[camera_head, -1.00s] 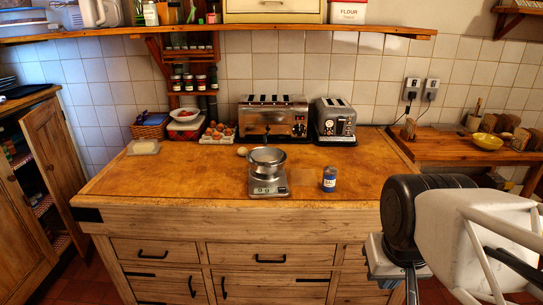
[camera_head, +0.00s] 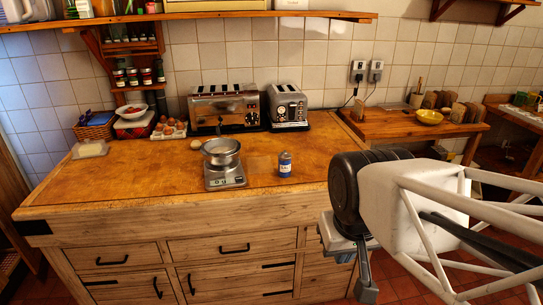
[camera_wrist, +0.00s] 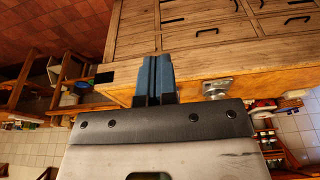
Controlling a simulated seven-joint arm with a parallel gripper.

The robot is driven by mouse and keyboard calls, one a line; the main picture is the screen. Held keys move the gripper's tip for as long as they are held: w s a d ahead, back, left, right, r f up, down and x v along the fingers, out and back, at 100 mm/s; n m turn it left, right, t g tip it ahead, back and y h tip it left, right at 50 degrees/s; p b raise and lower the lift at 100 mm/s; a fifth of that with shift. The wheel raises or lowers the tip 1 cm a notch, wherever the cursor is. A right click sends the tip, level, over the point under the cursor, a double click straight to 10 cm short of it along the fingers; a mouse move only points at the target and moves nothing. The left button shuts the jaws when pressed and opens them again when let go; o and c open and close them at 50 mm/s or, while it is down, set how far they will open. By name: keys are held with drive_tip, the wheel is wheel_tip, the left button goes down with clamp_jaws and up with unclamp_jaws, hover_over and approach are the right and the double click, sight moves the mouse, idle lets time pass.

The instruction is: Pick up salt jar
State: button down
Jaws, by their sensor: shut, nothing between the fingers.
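The salt jar (camera_head: 285,164) is a small blue jar with a grey lid and a pale label. It stands upright on the wooden counter (camera_head: 110,175), just right of the kitchen scale. My gripper (camera_head: 366,290) hangs in front of the counter's right end, below the top, apart from the jar. In the wrist view its two blue-padded fingers (camera_wrist: 154,75) lie together, shut and empty. I cannot make out the jar in the wrist view.
A kitchen scale (camera_head: 225,180) with a metal bowl (camera_head: 221,151) stands left of the jar. A large toaster (camera_head: 225,108) and a smaller toaster (camera_head: 289,106) stand behind. The counter's front left is clear. A side table (camera_head: 400,124) is at the right.

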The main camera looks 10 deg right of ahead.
drive_tip(key=c, duration=1.8)
unclamp_jaws()
drive_tip(key=o, duration=1.6)
drive_tip(key=shift+c, duration=0.2)
drive_tip(key=w+a+f+m+y, duration=0.1)
drive_tip(key=w+m+y, duration=0.4)
drive_tip(key=w, duration=1)
drive_tip(key=w+a+f+m+y, duration=0.1)
drive_tip(key=w+a+m+y, duration=0.15)
drive_tip(key=w+m, duration=0.85)
drive_tip(key=m+t+y, duration=0.3)
drive_tip(key=m+t, duration=0.4)
drive_tip(key=m, duration=0.4)
approach(285, 163)
drive_tip(key=w, duration=0.4)
drive_tip(key=shift+a+r+h, duration=0.15)
drive_tip(key=shift+a+h, duration=0.1)
drive_tip(key=shift+a, duration=0.2)
